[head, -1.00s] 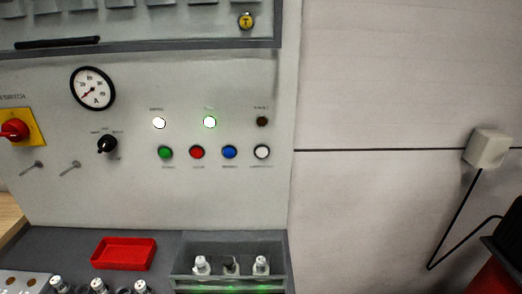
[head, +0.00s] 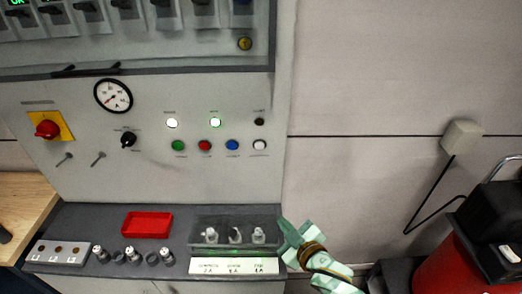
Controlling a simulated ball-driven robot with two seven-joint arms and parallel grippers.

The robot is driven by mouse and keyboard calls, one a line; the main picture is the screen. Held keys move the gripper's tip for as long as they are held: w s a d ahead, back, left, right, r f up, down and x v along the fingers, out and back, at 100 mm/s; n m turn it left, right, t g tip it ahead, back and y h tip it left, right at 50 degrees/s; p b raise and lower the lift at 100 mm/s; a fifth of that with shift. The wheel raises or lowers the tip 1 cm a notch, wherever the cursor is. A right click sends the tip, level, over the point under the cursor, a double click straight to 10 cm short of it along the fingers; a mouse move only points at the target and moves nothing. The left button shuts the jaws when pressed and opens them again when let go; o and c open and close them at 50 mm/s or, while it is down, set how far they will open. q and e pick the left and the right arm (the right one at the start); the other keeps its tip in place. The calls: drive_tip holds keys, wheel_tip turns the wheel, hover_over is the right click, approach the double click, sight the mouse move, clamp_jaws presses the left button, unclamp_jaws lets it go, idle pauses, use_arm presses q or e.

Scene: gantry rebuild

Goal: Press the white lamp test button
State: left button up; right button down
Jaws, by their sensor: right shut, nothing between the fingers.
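The white lamp test button (head: 260,145) is at the right end of a row of push buttons on the grey panel, right of the blue button (head: 232,145). Its small label is too small to read. My right gripper (head: 284,226) is at the lower right, beside the right end of the shelf and well below the button, apart from it. It is shut and empty. My left gripper is not in view.
Green (head: 178,146) and red (head: 205,146) buttons share the row, with indicator lamps above. A red tray (head: 147,224) and a fuse holder box (head: 205,250) sit on the shelf. A red-and-black machine (head: 487,240) stands at right.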

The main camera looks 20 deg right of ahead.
drive_tip(key=w+a+r+n+t+y, duration=0.1)
drive_tip(key=w+a+r+t+y, duration=0.1)
drive_tip(key=r, duration=0.5)
drive_tip(key=w+a+r+n+t+y+p, duration=0.1)
drive_tip(key=w+a+r+n+t+y, duration=0.1)
drive_tip(key=r+y, duration=0.3)
drive_tip(key=shift+a+r+p, duration=0.3)
drive_tip(key=shift+a+r, duration=0.05)
drive_tip(key=shift+r, duration=0.6)
drive_tip(key=shift+w, duration=0.1)
drive_tip(key=b, duration=0.3)
approach(260, 145)
drive_tip(key=shift+w+a+r, duration=0.25)
drive_tip(key=shift+w+a, duration=0.45)
drive_tip(key=shift+a, duration=0.1)
drive_tip(key=shift+w+a+r, duration=0.25)
drive_tip(key=shift+w+a, duration=0.5)
drive_tip(key=shift+a, duration=0.05)
drive_tip(key=shift+w+a+r, duration=0.25)
drive_tip(key=shift+w+a, duration=0.45)
drive_tip(key=shift+a, duration=0.05)
drive_tip(key=shift+w+d, duration=0.1)
drive_tip(key=shift+w, duration=0.3)
